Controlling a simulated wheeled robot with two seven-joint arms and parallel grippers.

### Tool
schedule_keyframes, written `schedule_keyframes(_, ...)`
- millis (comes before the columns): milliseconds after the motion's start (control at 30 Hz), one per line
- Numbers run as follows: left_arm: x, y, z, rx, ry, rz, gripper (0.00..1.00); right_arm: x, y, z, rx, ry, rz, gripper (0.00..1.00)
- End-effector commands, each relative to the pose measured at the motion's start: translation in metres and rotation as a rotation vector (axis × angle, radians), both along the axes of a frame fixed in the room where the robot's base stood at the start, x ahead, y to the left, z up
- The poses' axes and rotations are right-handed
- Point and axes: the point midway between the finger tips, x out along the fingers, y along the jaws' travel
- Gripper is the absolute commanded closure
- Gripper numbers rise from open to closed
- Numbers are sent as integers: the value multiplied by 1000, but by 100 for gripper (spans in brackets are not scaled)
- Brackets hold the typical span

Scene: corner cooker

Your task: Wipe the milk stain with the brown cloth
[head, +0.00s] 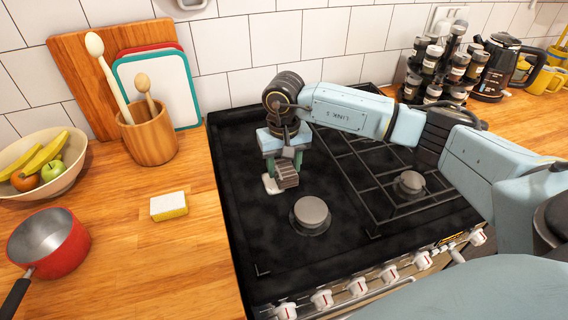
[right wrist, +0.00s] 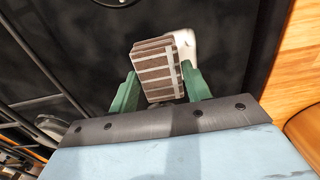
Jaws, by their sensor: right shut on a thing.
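The brown striped cloth (right wrist: 158,72) is folded into a block and held between the green fingers of my right gripper (right wrist: 162,92). In the head view the cloth (head: 287,175) is at or just above the black cooktop (head: 240,220); contact is hard to tell. The white milk stain (head: 271,184) lies on the cooktop just left of the cloth, partly hidden by it. In the right wrist view the stain (right wrist: 186,45) shows beyond the cloth's upper right edge. My left gripper is not in view.
A round burner (head: 311,214) sits close in front of the cloth, and a pan grate (head: 370,180) covers the cooktop's right side. A sponge (head: 168,206), a red saucepan (head: 48,243) and a utensil pot (head: 148,136) stand on the left counter. Control knobs line the front edge.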

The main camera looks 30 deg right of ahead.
Motion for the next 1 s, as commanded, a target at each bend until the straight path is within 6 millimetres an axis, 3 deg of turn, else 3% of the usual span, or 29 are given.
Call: schedule_keyframes(1000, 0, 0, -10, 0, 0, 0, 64, 0, 0, -11, 0, -1, 0, 77)
